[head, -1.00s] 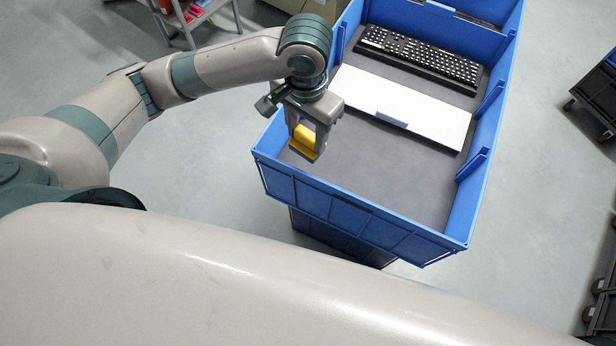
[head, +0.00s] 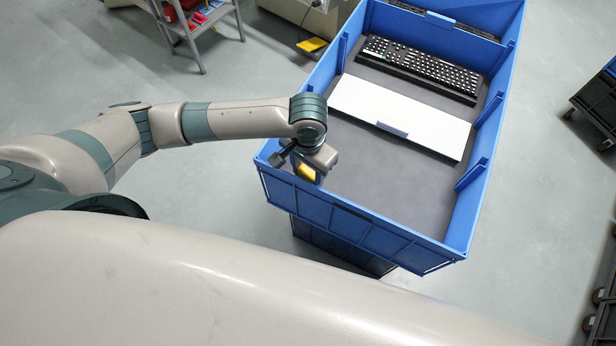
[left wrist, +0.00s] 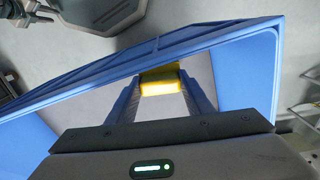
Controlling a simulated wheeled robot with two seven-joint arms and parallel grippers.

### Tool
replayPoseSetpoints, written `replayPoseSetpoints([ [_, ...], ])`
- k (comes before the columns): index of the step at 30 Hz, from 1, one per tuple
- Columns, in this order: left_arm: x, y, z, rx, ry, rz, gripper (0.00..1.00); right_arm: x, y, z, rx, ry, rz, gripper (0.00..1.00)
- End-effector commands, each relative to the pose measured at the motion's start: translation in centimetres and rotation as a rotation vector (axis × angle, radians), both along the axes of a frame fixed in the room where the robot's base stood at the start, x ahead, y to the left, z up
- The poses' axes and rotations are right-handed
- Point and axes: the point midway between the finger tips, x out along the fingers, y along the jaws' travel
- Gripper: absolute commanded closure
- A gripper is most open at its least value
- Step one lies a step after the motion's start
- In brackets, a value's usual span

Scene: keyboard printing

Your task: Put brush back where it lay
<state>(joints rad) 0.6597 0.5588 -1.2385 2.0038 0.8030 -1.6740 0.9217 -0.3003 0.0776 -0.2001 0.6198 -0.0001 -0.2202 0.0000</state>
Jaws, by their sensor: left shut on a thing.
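The brush shows as a yellow block (head: 307,173) at the near left corner of the blue crate (head: 362,225). My left gripper (head: 311,178) is shut on it, just inside the crate's near left corner. In the left wrist view the yellow brush (left wrist: 160,86) sits between the two fingertips of my left gripper (left wrist: 161,92), above the grey crate floor. I cannot tell whether the brush touches the floor. My right gripper is not in view.
A white panel (head: 385,108) lies across the crate, with a black keyboard (head: 420,68) behind it. The crate's near grey floor (head: 390,185) is bare. Blue walls surround it. A grey shelf cart (head: 200,30) stands at the back left, a black trolley (head: 598,103) at right.

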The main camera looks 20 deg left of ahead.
Motion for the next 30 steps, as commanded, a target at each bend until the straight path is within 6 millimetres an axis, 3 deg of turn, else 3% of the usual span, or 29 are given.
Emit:
replayPoseSetpoints([
  [13,0.0,0.0,-0.7,0.000,0.000,0.000,0.81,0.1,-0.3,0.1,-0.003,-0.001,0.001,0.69],
  [24,0.0,0.0,-4.2,0.001,0.000,0.000,0.81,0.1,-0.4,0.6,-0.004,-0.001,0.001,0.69],
  [30,0.0,0.0,-4.4,0.000,-0.001,-0.001,0.81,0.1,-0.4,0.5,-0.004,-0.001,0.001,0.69],
])
